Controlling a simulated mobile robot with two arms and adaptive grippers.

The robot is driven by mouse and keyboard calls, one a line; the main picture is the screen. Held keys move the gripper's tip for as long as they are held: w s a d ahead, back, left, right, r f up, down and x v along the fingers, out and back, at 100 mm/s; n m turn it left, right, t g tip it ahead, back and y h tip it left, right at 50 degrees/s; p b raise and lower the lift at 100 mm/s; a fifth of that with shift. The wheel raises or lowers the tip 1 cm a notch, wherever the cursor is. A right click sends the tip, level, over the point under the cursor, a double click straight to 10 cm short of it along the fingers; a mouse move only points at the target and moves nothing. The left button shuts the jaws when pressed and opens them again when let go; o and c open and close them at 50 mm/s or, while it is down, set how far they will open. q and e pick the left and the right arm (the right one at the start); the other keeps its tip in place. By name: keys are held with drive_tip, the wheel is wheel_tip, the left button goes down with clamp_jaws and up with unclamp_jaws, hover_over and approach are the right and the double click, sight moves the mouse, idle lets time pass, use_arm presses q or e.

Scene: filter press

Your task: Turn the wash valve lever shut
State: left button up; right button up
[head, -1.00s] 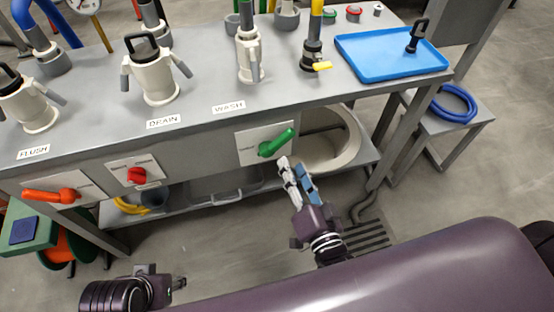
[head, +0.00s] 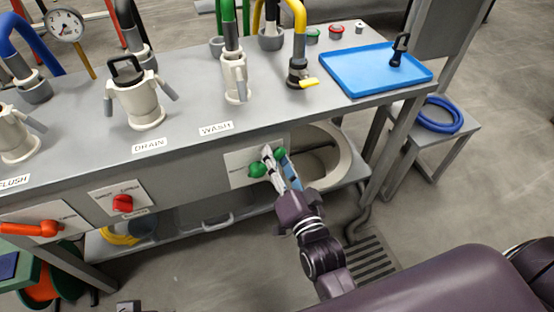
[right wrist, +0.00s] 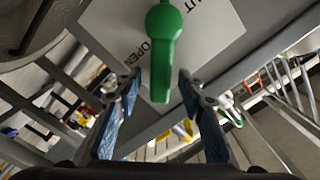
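The green wash valve lever (head: 257,170) sits on a white plate (head: 238,178) on the bench front, below the WASH label (head: 216,129). Its handle points up and right in the head view. My right gripper (head: 273,156) is at the handle, partly covering it. In the right wrist view the lever (right wrist: 162,60) reaches down between the fingertips of my right gripper (right wrist: 160,88), which is open with a gap on each side. The plate (right wrist: 215,35) carries OPEN and a partly hidden word ending in UT. Only a dark sliver of my left arm shows at the bottom edge.
A red lever (head: 123,203) and an orange lever (head: 35,229) are further left on the bench front. A blue tray (head: 372,70) lies on the bench top. A low shelf (head: 195,233) with a white basin (head: 343,165) is beneath.

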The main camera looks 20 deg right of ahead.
drive_tip(key=shift+c, duration=0.3)
clamp_jaws()
